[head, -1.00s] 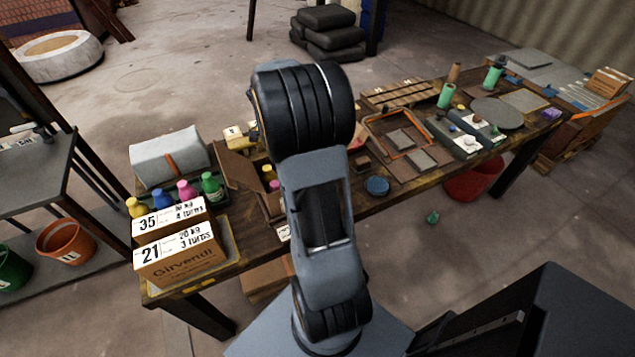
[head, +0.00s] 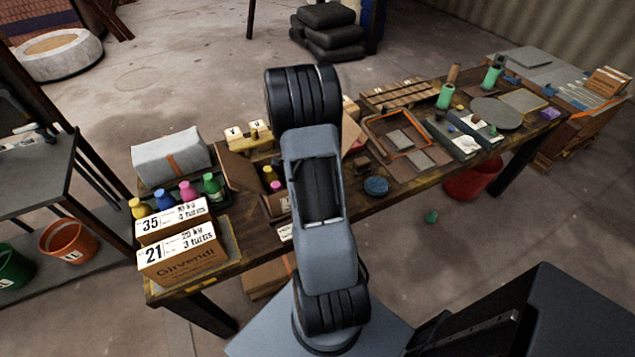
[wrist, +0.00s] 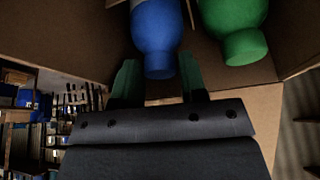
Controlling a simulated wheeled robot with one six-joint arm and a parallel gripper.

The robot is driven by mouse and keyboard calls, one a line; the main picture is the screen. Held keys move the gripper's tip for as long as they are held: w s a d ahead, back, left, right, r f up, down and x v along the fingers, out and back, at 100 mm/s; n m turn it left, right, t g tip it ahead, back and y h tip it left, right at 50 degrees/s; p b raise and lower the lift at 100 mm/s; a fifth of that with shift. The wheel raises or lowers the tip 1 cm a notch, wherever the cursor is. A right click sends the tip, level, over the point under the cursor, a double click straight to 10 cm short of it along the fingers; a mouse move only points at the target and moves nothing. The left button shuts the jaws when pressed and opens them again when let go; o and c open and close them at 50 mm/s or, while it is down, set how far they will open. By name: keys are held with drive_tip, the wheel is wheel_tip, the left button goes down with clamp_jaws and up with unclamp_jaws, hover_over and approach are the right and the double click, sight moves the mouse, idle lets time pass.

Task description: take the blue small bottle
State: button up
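In the wrist view a blue small bottle (wrist: 157,35) stands between the two fingers of my gripper (wrist: 160,82), inside or against cardboard walls. The fingers are apart on either side of it, and I see no clear grip. A green bottle (wrist: 236,28) is just to its right. In the head view my arm hides the gripper. A blue bottle (head: 165,199) also shows there, in a row between a yellow bottle (head: 141,208) and a pink one (head: 188,191). I cannot tell whether it is the same blue bottle.
Two cardboard boxes (head: 182,255) labelled 35 and 21 stand before the row. An open cardboard box (head: 243,172) with yellow and pink bottles is partly behind my arm. Trays (head: 400,138) fill the bench to the right. The floor behind the bench is mostly clear.

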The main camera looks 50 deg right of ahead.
drive_tip(key=shift+f, duration=0.2)
drive_tip(key=shift+c, duration=0.2)
drive_tip(key=shift+d, duration=0.1)
clamp_jaws()
drive_tip(key=shift+r, duration=0.1)
